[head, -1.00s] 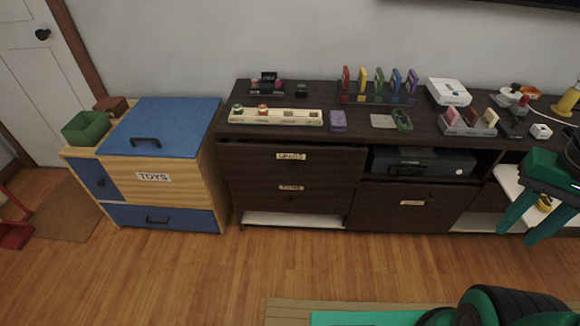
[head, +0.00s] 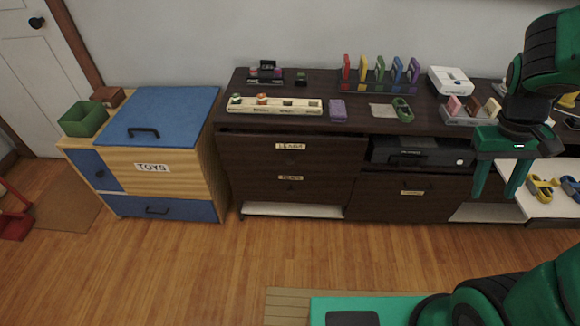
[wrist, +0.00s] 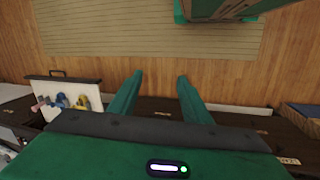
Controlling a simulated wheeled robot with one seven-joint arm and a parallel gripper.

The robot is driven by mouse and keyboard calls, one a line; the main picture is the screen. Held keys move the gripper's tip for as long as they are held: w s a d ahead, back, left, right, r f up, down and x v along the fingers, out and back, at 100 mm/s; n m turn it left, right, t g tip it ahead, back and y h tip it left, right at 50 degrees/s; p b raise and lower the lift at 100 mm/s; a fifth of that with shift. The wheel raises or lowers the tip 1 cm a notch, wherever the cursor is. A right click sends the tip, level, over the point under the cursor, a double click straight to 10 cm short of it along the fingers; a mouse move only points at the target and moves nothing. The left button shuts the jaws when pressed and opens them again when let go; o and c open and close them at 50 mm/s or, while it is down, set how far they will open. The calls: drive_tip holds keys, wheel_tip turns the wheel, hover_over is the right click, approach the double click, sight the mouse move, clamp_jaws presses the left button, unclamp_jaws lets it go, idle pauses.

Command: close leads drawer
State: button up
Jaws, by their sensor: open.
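The dark cabinet's left section has an upper drawer front (head: 244,152) with a label (head: 290,147) that seems to read LEADS. A thin dark gap runs above this front; I cannot tell how far it stands out. A second labelled drawer front (head: 244,188) is below it. My gripper (head: 498,190) is at the right, well away from the LEADS drawer, pointing down with its fingers apart and empty. In the wrist view the two green fingers (wrist: 160,80) are spread with nothing between them.
A toy chest (head: 180,168) stands left of the cabinet.

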drive_tip(key=w+a+f+n+t+h, duration=0.1)
drive_tip(key=w+a+f+n+h, duration=0.2)
drive_tip(key=w, duration=0.4)
drive_tip(key=w+a+f+n+h, duration=0.1)
drive_tip(key=w+f+n+h, duration=0.1)
drive_tip(key=w+f+n, duration=0.4)
drive_tip(key=w+a+f+n+t+h, duration=0.4)
drive_tip(key=w+a+f+n+t, duration=0.3)
drive_tip(key=w+a, duration=0.5)
drive_tip(key=n+t+y, duration=1.1)
drive_tip(key=n, duration=1.1)
approach(290, 161)
drive_tip(key=w, duration=0.8)
drive_tip(key=shift+d+f, duration=0.1)
drive_tip(key=shift+f, duration=0.2)
clamp_jaws()
drive_tip(key=w, duration=0.4)
drive_tip(key=shift+w+r, duration=0.1)
drive_tip(key=shift+w, duration=0.05)
